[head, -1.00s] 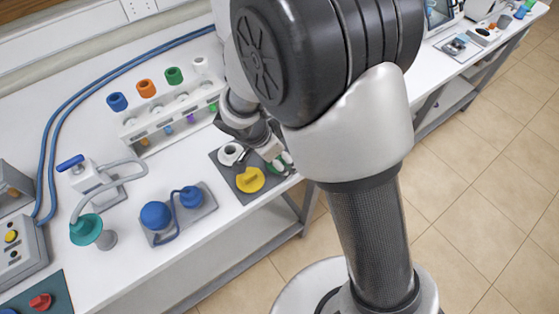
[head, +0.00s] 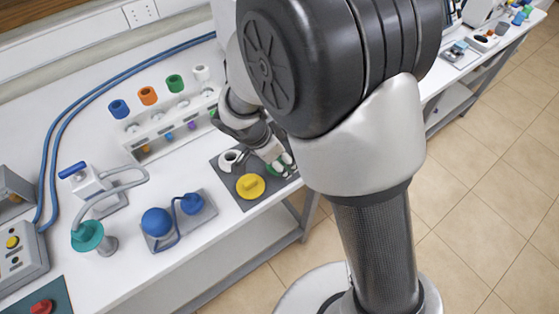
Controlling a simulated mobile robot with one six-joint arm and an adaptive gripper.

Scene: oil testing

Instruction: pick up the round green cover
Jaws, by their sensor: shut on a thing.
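My gripper (head: 280,164) is low over the right part of a dark grey mat at the front edge of the white bench. It is shut on the round green cover (head: 273,169), of which only a small green piece shows between and beside the fingers. Whether the cover touches the mat or is lifted I cannot tell. My own arm hides part of this area.
A yellow round cover (head: 250,186) and a white ring-shaped part (head: 230,160) share the dark mat (head: 243,203), close left of my gripper. Blue fittings (head: 156,222) on a grey plate are further left.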

